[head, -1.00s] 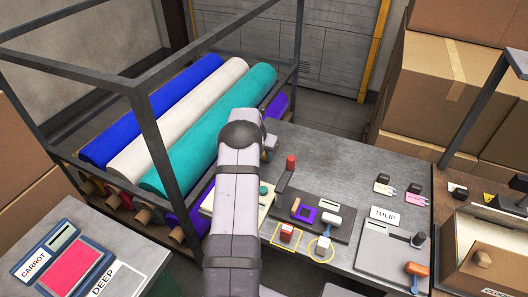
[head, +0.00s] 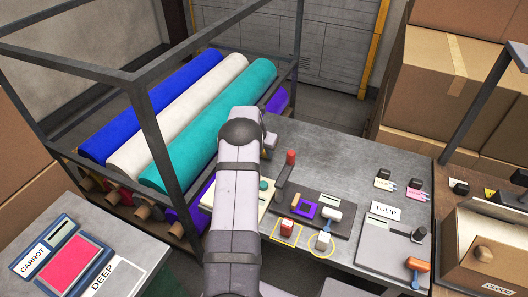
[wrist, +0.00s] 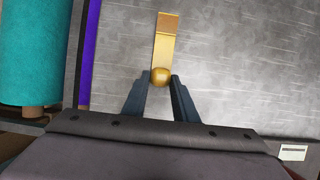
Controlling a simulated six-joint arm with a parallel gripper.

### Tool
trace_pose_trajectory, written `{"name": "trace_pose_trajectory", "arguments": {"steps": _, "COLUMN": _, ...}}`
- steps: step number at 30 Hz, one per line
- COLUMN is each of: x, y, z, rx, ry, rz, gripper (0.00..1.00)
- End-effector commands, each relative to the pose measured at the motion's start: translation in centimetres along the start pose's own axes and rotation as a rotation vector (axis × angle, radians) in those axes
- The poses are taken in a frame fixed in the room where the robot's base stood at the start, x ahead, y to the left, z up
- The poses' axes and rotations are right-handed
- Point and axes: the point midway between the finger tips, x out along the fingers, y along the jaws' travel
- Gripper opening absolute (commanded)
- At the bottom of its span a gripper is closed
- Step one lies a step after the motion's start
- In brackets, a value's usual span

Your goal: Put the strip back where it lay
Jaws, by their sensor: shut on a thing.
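A brass-yellow strip (wrist: 165,45) with a round knob (wrist: 160,76) at its near end shows in the wrist view. My gripper (wrist: 160,80) is shut on the knob, with one dark finger on each side. The strip points away from the gripper over the grey table top (wrist: 240,60). I cannot tell whether it touches the table. In the head view my arm hides most of the gripper and the strip.
Blue, cream and teal felt rolls (head: 215,120) lie in a rack to the left. A dark tray with a red-topped lever (head: 290,158), stamps and a TULIP card (head: 385,208) are on the table to the right. The table's back part is clear.

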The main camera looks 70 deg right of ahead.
Motion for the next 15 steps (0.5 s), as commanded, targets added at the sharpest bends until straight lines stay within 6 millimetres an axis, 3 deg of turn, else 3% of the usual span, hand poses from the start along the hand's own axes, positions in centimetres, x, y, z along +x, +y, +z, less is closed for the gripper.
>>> {"name": "trace_pose_trajectory", "arguments": {"steps": 15, "x": 0.69, "y": 0.01, "z": -0.26, "rx": 0.000, "ry": -0.001, "rz": 0.000, "gripper": 0.00}}
